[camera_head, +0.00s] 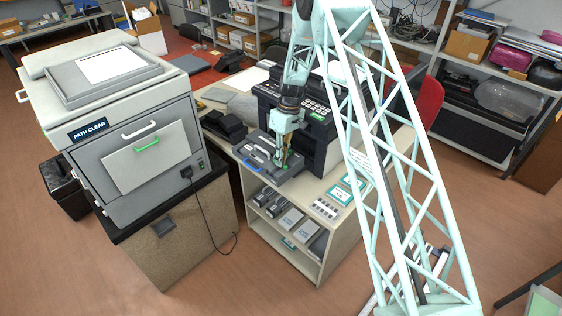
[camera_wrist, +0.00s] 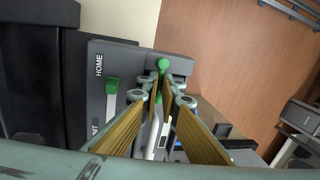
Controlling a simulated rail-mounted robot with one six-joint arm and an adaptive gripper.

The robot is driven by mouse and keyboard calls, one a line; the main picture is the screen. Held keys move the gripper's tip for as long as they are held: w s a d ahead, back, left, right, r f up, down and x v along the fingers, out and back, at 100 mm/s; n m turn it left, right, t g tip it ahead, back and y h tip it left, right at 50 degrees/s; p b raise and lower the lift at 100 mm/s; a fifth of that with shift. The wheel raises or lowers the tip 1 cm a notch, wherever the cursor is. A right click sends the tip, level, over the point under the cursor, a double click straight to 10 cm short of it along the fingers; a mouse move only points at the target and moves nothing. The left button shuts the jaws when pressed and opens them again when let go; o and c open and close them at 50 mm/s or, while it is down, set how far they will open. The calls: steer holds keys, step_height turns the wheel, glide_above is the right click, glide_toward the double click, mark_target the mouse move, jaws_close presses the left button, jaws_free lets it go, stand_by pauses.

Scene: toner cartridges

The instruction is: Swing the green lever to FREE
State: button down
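The grey unit (camera_head: 262,150) lies flat on the counter beside the dark printer. In the wrist view its panel (camera_wrist: 97,105) carries the word HOME and the end of another word, and I see no FREE label. A green lever with a round knob (camera_wrist: 163,65) stands at the panel's right end. A separate green slider (camera_wrist: 112,86) sits near HOME. My gripper (camera_wrist: 161,80) is right at the lever, its yellowish fingers a narrow gap apart. Some green shows between them; whether they press on it is unclear. In the head view my gripper (camera_head: 283,158) reaches down onto the unit.
The dark printer (camera_head: 315,120) stands close behind the unit. A large grey machine labelled PATH CLEAR (camera_head: 128,130) stands to the left, with a power cord hanging down. Cards (camera_head: 340,195) lie at the counter's right front. Boxes (camera_head: 290,217) fill the shelves below.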

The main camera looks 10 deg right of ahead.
mark_target(280, 173)
steer(key=n+b, duration=0.2)
steer(key=a+n+b, duration=0.1)
steer(key=n+b, duration=0.1)
steer(key=shift+s+f+g+h, duration=0.15)
steer(key=shift+s+g+h, duration=0.15)
steer(key=shift+s, duration=0.1)
steer(key=n+b, duration=0.1)
steer(key=n, duration=0.2)
steer(key=s+n+b, duration=0.1)
steer(key=shift+a+h+b, duration=0.3)
steer(key=shift+h+b, duration=0.05)
steer(key=shift+h, duration=0.05)
steer(key=n, duration=0.2)
steer(key=s+n+b, duration=0.1)
steer(key=n, duration=0.1)
steer(key=shift+s+n+h, duration=0.15)
steer(key=shift+n+h, duration=0.25)
steer(key=shift+s+n+h+b, duration=0.15)
steer(key=shift+s+n, duration=0.05)
steer(key=shift+n, duration=0.6)
steer(key=shift+s+n+h+b, duration=0.15)
steer(key=shift+n, duration=0.65)
steer(key=c, duration=3.2)
jaws_free()
steer(key=shift+d, duration=0.1)
steer(key=shift+o, duration=0.2)
steer(key=shift+r, duration=0.3)
